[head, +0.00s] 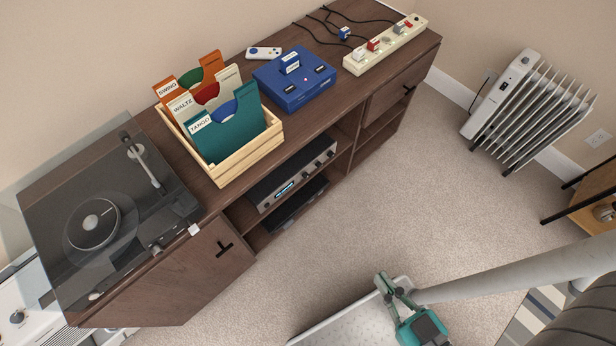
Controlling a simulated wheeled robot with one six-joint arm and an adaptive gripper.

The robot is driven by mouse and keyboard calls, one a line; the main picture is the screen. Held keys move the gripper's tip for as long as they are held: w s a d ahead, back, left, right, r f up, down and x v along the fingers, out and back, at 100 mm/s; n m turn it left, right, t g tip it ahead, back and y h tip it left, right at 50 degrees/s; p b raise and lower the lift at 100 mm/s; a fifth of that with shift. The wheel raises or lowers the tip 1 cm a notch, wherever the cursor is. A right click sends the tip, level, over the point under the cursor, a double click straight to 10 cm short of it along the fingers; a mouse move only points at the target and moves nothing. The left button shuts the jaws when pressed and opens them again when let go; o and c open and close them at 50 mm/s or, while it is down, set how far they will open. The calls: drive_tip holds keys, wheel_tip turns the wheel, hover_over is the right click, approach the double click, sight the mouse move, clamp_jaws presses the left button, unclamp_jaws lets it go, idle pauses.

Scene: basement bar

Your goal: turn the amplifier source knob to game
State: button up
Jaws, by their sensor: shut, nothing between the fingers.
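The amplifier (294,175) sits in the open middle shelf of the brown cabinet (212,195). It has a silver-grey front with a small lit blue display and several small dark knobs. Its top and rear are partly hidden by the cabinet top. I cannot tell which knob is the source knob, and the labels are too small to read. My gripper (386,284), teal and grey, is shut and empty. It is over the floor area in front of the cabinet, well apart from the amplifier, at the lower middle of the head view.
On the cabinet stand a turntable (110,230) with a clear lid, a wooden record crate (272,138), a blue game console (293,80) and a power strip (385,45). A dark device (290,205) lies below the amplifier. A white heater (505,90) stands right. The carpet between is clear.

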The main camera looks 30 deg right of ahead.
drive_tip(key=o, duration=0.4)
drive_tip(key=shift+f, duration=0.1)
drive_tip(key=shift+c, duration=0.2)
drive_tip(key=o, duration=0.4)
drive_tip(key=shift+w+f+n, duration=0.25)
drive_tip(key=shift+f+n, duration=0.05)
drive_tip(key=shift+n, duration=0.1)
drive_tip(key=shift+o, duration=0.4)
drive_tip(key=w+f+n+t, duration=0.1)
drive_tip(key=w+f+n, duration=0.4)
drive_tip(key=f+n, duration=0.3)
drive_tip(key=shift+w+a+n, duration=0.15)
drive_tip(key=shift+w+n, duration=0.25)
drive_tip(key=shift+n, duration=0.2)
drive_tip(key=n+g+y, duration=0.2)
drive_tip(key=n, duration=2.8)
approach(307, 177)
drive_tip(key=x, duration=0.8)
drive_tip(key=shift+f, duration=0.3)
clamp_jaws()
